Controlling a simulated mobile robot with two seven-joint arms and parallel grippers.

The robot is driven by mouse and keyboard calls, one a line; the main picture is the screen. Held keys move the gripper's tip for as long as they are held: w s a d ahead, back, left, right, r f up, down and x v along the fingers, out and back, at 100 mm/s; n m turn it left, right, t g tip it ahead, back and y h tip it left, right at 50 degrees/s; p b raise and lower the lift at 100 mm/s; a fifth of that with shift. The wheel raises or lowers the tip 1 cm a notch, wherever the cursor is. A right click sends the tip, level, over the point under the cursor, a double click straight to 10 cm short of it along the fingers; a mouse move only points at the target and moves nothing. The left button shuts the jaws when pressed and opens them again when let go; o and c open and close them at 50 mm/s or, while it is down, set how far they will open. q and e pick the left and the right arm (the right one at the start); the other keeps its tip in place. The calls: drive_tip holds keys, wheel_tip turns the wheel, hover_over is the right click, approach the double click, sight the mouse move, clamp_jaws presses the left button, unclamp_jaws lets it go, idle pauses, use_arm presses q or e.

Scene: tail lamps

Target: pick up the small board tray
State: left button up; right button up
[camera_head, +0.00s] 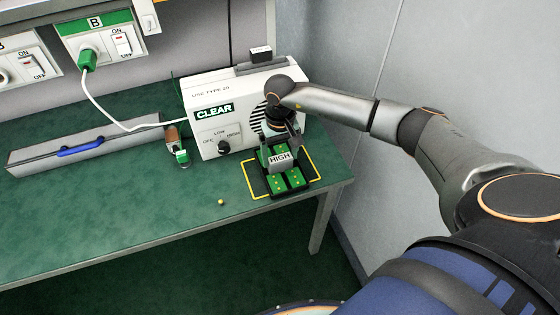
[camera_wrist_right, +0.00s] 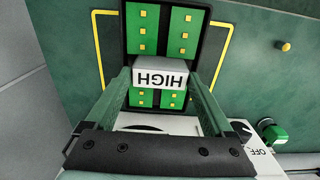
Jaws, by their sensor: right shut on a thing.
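The small board tray (camera_head: 291,181) is black with green boards and yellow studs, and lies within a yellow outline on the green table. It carries a white block marked HIGH (camera_head: 280,159) at its middle. My right gripper (camera_head: 281,150) reaches down over the tray and is shut on that block. In the right wrist view, the fingers of my right gripper (camera_wrist_right: 160,85) stand on either side of the HIGH block (camera_wrist_right: 160,75), and the tray (camera_wrist_right: 163,30) shows beyond and below it. Whether the tray is lifted off the table is hard to tell. My left gripper is not in view.
A white box marked CLEAR (camera_head: 205,135) with a dial stands just behind and left of the tray. The table's front left is mostly clear.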

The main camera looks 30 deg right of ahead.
clamp_jaws()
drive_tip(key=shift+r, duration=0.1)
